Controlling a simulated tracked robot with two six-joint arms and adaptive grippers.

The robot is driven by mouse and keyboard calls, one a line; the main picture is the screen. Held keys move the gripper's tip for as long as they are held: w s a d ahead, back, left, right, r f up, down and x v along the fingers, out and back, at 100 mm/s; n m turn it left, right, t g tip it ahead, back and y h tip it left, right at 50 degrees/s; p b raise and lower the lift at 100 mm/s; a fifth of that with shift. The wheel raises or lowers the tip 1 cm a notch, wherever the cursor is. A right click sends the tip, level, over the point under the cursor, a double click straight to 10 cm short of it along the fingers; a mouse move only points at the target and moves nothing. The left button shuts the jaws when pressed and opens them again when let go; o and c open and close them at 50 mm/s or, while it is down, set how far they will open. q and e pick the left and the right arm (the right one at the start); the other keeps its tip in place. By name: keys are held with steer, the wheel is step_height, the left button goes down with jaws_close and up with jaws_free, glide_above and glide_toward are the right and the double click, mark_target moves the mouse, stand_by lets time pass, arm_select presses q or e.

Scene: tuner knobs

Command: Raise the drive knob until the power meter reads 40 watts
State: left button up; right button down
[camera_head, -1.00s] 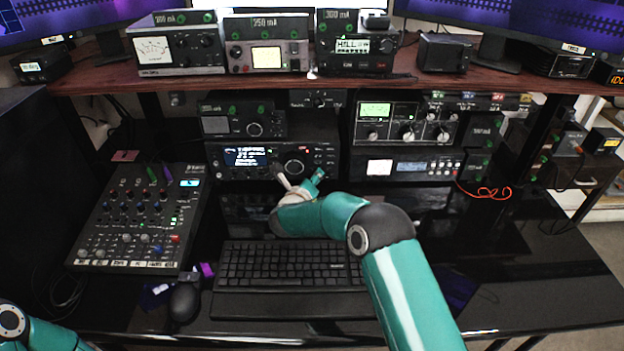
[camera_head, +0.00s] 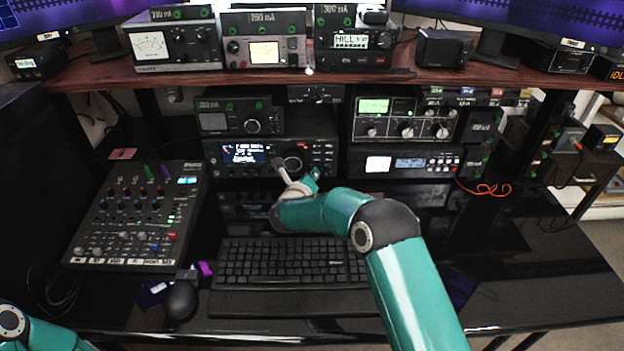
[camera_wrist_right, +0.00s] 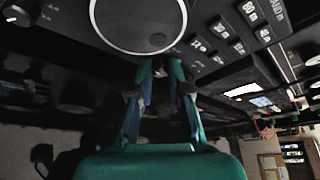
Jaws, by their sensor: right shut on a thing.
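A black transceiver (camera_head: 325,152) with a lit blue-white display (camera_head: 243,154) and a large tuning dial (camera_head: 292,161) stands on the lower shelf. My right gripper (camera_head: 281,167) reaches its front panel, below the dial. In the right wrist view the gripper (camera_wrist_right: 160,82) is shut on a small dark knob (camera_wrist_right: 161,71) just under the silver-ringed dial (camera_wrist_right: 138,22). The fingers mostly hide this knob, and no label on it can be read. Several lit meters show, including a white one (camera_head: 378,163) right of the transceiver; their readings are too small to tell. My left gripper is out of view.
A mixer (camera_head: 135,215) and a mouse (camera_head: 180,300) are at the left. A tuner box (camera_head: 405,120) stands right of the transceiver. Other radio gear fills the upper shelf (camera_head: 110,78). The desk's right side is clear.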

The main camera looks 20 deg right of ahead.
steer(key=m+y+b, duration=0.1)
steer(key=b, duration=0.2)
steer(key=m+y+b, duration=0.1)
steer(key=m+b, duration=0.1)
steer(key=b, duration=0.1)
steer(key=m+y+b, duration=0.1)
steer(key=b, duration=0.2)
steer(key=shift+s+d+f+m+b, duration=0.1)
steer(key=shift+f+m+b, duration=0.15)
steer(key=shift+m+b, duration=0.1)
steer(key=shift+r+m+y+b, duration=0.2)
steer(key=shift+m+y+b, duration=0.45)
steer(key=shift+b, duration=0.5)
steer(key=c, duration=1.1)
jaws_free()
steer(key=shift+r, duration=0.1)
steer(key=shift+d, duration=0.1)
steer(key=v, duration=1.2)
steer(key=shift+s+f, duration=0.1)
steer(key=shift+f, duration=0.2)
